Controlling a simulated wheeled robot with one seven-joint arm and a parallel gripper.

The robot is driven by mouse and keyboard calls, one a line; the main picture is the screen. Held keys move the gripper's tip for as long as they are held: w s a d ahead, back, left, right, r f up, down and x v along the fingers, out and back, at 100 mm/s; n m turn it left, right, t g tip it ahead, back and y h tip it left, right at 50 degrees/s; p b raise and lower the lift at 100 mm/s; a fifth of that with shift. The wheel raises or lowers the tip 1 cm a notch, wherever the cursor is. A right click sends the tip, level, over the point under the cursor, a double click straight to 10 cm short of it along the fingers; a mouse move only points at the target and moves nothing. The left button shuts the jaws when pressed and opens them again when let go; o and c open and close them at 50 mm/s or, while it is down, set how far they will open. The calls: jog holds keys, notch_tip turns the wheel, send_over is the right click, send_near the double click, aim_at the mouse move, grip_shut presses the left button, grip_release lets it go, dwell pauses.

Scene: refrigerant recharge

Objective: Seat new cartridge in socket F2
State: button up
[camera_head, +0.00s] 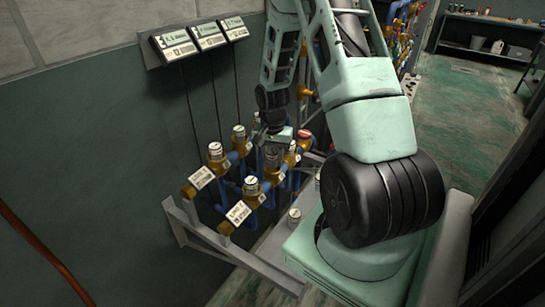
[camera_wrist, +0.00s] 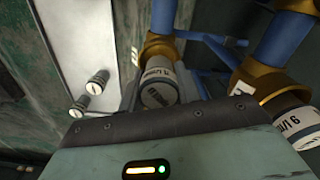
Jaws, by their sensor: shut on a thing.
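My gripper (camera_head: 273,143) reaches down over the rack of valves. In the wrist view my gripper (camera_wrist: 160,92) is shut on a grey cartridge (camera_wrist: 158,91) with a pale printed label. Just beyond the cartridge, in line with it, is a brass socket collar (camera_wrist: 160,48) on a blue pipe. I cannot tell whether the cartridge is in the collar or only against it. In the head view the held cartridge (camera_head: 272,157) is small and partly covered by the gripper. I cannot read which socket is F2.
Other capped brass fittings (camera_head: 251,186) on blue pipes stand close around the gripper; one (camera_wrist: 290,118) is at the right in the wrist view. Loose cylinders (camera_head: 295,215) stand on the grey shelf (camera_head: 262,265). Label panels (camera_head: 207,36) hang on the wall.

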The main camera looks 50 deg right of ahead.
aim_at(274, 167)
jog(key=shift+f, duration=0.4)
jog(key=shift+f+b, duration=0.35)
jog(key=shift+b, duration=0.15)
jog(key=shift+s+a+f+b, duration=0.15)
jog(key=shift+s+f+b, duration=0.1)
jog(key=shift+f+b, duration=0.25)
jog(key=shift+s+a+f+b, duration=0.15)
jog(key=shift+s+f+b, duration=0.1)
jog(key=shift+f+b, duration=0.4)
jog(key=shift+f, duration=0.1)
jog(key=o, duration=1)
jog(key=shift+c, duration=0.2)
jog(key=shift+w+r, duration=0.2)
jog(key=shift+r, duration=0.45)
jog(key=shift+o, duration=0.8)
notch_tip(274, 167, up, 19)
jog(key=b, duration=0.1)
jog(key=shift+f, duration=0.1)
